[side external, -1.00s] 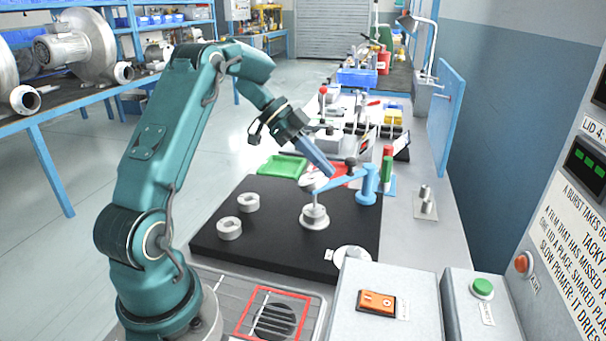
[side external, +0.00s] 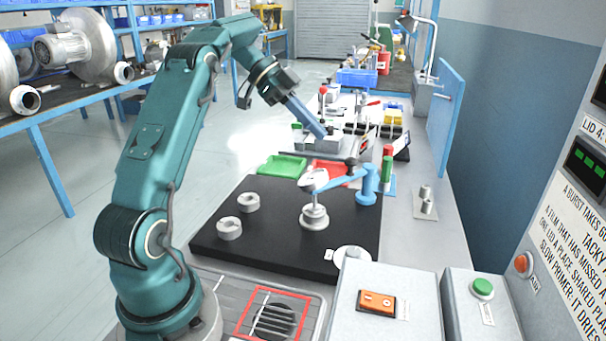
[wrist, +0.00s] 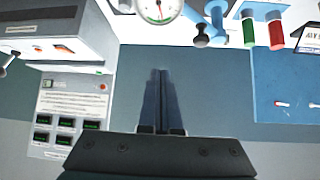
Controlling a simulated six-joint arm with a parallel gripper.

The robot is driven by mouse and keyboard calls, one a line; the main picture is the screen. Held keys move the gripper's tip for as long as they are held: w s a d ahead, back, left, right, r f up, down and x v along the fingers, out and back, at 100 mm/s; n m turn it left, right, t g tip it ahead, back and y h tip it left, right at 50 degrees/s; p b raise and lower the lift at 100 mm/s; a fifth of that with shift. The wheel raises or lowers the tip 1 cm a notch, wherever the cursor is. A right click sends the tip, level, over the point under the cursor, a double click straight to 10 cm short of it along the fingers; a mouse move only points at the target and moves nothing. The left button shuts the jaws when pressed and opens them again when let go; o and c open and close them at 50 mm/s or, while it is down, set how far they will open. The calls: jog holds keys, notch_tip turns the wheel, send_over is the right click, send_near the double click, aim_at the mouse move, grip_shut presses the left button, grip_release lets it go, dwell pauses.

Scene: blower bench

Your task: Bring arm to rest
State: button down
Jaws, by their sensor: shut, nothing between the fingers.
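My gripper (side external: 321,132) is raised above the bench, beyond the black mat (side external: 262,226), with its blue-grey fingers pointing down and to the right. In the wrist view my gripper (wrist: 159,72) shows its two fingers side by side, shut with nothing between them. It appears to touch nothing; the height over the grey box behind its tip is hard to judge.
Two grey rings (side external: 248,202) lie on the mat. A blue lever press (side external: 366,186) reaches over a grey stacked part (side external: 314,216). Green (side external: 283,166) and red (side external: 328,172) trays lie behind. A blue panel (side external: 446,110) stands at right. The left aisle floor is clear.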

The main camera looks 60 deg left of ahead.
jog(key=d+r+t+h, duration=0.2)
jog(key=d+r+t, duration=0.4)
jog(key=d+r, duration=0.7)
jog(key=d+r+t+h, duration=0.2)
jog(key=d+r+t, duration=0.6)
jog(key=r, duration=0.9)
jog(key=s+a+f+n+g+y, duration=0.2)
jog(key=a+f+n+y, duration=0.1)
jog(key=f+n+y, duration=0.4)
jog(key=s+a+f+n+g+y, duration=0.2)
jog(key=s+a+f+n+y, duration=0.1)
jog(key=f+n+y, duration=0.4)
jog(key=s+d+f+m+g+h, duration=0.1)
jog(key=s+f+g, duration=0.4)
jog(key=f, duration=0.5)
jog(key=s+d+f+m+g+h, duration=0.1)
jog(key=s+d+f+m+g, duration=0.1)
jog(key=s+f+g, duration=0.3)
notch_tip(320, 180, down, 5)
jog(key=s, duration=0.2)
jog(key=shift+s+d+r+m+h, duration=0.15)
jog(key=shift+s+d+m+h, duration=0.15)
jog(key=shift+s+d, duration=0.05)
